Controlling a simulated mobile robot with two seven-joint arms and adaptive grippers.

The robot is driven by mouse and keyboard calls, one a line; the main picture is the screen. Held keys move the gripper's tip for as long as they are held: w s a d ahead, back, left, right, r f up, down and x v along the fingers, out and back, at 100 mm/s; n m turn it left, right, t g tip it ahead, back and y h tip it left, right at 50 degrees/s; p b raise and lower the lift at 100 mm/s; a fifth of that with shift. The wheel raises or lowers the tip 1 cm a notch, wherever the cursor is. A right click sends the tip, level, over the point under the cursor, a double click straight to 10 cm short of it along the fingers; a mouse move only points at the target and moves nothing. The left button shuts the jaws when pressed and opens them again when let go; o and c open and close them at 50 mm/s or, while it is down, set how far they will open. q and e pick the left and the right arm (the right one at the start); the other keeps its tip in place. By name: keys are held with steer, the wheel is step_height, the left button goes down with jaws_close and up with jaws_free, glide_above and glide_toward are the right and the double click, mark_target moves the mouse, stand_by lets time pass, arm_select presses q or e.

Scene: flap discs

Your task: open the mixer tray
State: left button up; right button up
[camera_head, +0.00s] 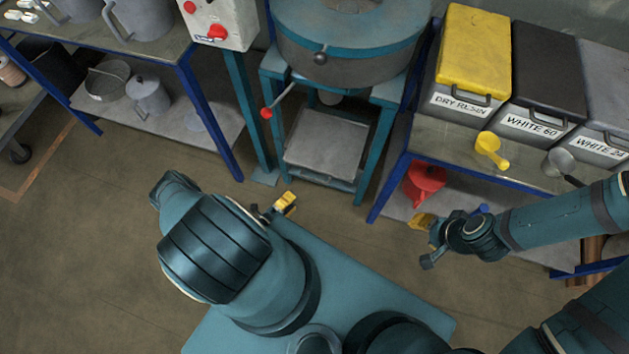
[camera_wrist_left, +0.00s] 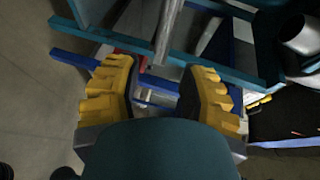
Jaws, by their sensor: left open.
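The mixer (camera_head: 345,60) is a round grey drum with a teal rim on a teal frame at the top middle of the head view. A lever with a red ball (camera_head: 267,113) sticks out below its left side. A flat grey plate (camera_head: 327,143) sits low in the frame; I cannot tell which part is the tray. My left gripper (camera_head: 285,203) is in front of the frame, below the lever and apart from it in the picture. In the left wrist view its yellow fingers (camera_wrist_left: 158,88) are spread, with nothing held. My right gripper (camera_head: 424,221) is near the right bench; its jaws are unclear.
The right bench (camera_head: 395,185) carries a yellow-lidded bin (camera_head: 474,50), other bins and a yellow scoop (camera_head: 490,148). A red can (camera_head: 425,180) is on its lower shelf. Floor lies open at left.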

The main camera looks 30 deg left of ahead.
mark_target(314, 180)
arm_select(q)
steer(key=b+x, duration=0.1)
steer(key=x, duration=1.1)
steer(key=shift+w+d+b, duration=0.1)
steer(key=shift+w+b, duration=0.2)
steer(key=shift+b, duration=0.05)
jaws_close()
